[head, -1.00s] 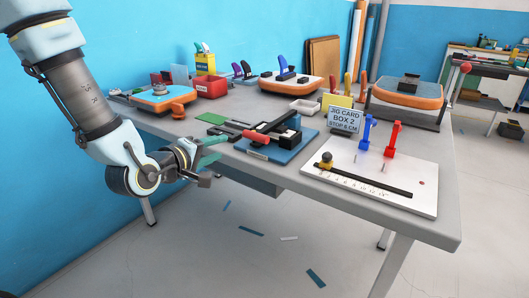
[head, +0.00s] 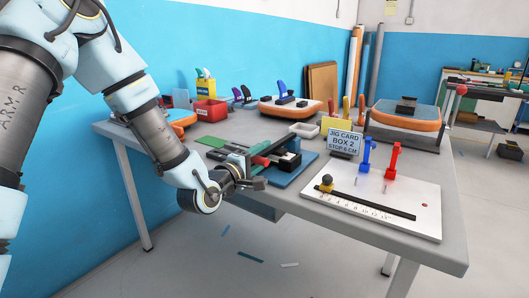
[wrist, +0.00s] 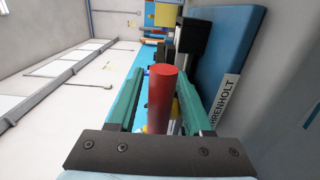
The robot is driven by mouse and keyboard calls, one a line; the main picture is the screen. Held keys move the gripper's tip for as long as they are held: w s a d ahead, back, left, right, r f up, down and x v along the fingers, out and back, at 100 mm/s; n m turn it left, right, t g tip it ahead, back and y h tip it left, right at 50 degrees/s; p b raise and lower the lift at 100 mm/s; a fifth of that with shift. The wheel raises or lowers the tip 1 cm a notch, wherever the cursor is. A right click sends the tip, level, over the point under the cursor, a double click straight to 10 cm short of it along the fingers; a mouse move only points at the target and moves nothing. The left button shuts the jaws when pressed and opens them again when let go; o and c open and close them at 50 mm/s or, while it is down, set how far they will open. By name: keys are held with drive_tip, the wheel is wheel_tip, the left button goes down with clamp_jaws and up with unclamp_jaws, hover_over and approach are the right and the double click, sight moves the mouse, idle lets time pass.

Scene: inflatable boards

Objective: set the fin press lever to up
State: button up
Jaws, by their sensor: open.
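The fin press has a blue base (head: 293,178) with a black body and stands near the table's front edge. Its lever ends in a red handle (head: 260,161) that lies low, pointing toward my arm. My gripper (head: 257,165) is at the handle. In the wrist view the red handle (wrist: 161,98) stands between the two green fingers of my gripper (wrist: 160,85). The fingers are open, with a small gap visible on the handle's sides. The base and its name label (wrist: 224,98) show at the right there. The lever's pivot is largely hidden.

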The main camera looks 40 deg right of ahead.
drive_tip(key=shift+w+d, duration=0.1)
drive_tip(key=shift+d, duration=0.25)
drive_tip(key=shift+c, duration=0.2)
clamp_jaws()
idle(1.0)
